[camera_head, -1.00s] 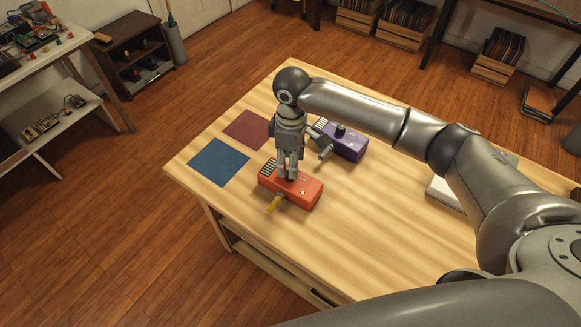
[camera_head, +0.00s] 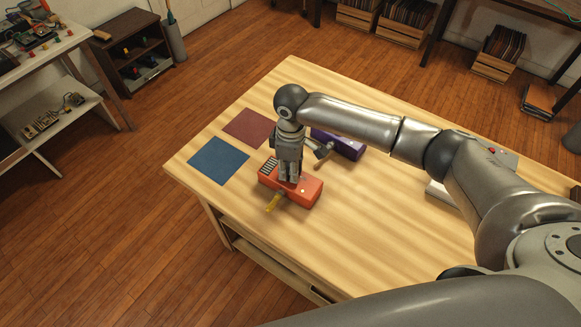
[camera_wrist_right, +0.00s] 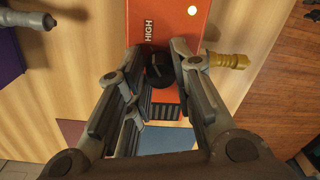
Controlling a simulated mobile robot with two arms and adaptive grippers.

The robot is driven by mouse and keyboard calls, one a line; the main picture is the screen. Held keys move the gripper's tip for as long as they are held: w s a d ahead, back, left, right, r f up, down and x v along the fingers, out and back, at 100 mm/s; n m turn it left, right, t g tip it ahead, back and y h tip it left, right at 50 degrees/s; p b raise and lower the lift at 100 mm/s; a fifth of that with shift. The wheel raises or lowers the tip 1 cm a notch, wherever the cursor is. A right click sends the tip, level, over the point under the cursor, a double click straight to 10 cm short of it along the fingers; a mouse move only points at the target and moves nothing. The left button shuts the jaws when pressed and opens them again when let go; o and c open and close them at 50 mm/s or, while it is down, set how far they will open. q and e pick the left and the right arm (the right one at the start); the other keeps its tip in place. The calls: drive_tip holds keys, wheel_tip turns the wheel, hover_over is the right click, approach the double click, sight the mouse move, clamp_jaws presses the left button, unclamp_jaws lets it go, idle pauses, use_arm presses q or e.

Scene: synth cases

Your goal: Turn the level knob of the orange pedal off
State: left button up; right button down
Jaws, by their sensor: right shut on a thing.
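The orange pedal (camera_head: 311,194) lies near the table's left front edge. It fills the top middle of the right wrist view (camera_wrist_right: 175,18), with the word HIGH and a lit lamp (camera_wrist_right: 192,10) on its face. Its dark round level knob (camera_wrist_right: 157,70) sits between the fingers of my right gripper (camera_wrist_right: 156,55). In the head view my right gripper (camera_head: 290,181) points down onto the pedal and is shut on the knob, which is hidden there. The knob's exact pointer direction is hard to read. My left gripper is not in view.
A yellow plug (camera_head: 274,202) sticks out of the orange pedal's near side. A purple pedal (camera_head: 342,144) lies behind, partly covered by my arm, with a grey plug (camera_head: 322,152). A blue mat (camera_head: 217,161) and a maroon mat (camera_head: 247,126) lie flat at left.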

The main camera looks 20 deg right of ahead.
drive_tip(key=shift+r+n+p, duration=0.1)
drive_tip(key=shift+n+p, duration=0.4)
drive_tip(key=shift+r+n+p, duration=0.1)
drive_tip(key=shift+n+p, duration=0.8)
drive_tip(key=shift+n, duration=0.2)
drive_tip(key=n+p, duration=0.1)
drive_tip(key=n, duration=0.1)
drive_tip(key=shift+n, duration=0.3)
drive_tip(key=n+p, duration=0.1)
drive_tip(key=n, duration=0.2)
drive_tip(key=shift+n+p, duration=0.4)
drive_tip(key=n, duration=0.3)
drive_tip(key=shift+n+p, duration=0.3)
drive_tip(key=shift+p, duration=0.1)
drive_tip(key=n, duration=0.3)
drive_tip(key=shift+a+f+n+h, duration=0.1)
drive_tip(key=shift+f+n+h, duration=0.1)
drive_tip(key=shift+n+h, duration=0.1)
drive_tip(key=n, duration=0.3)
drive_tip(key=shift+n, duration=2.1)
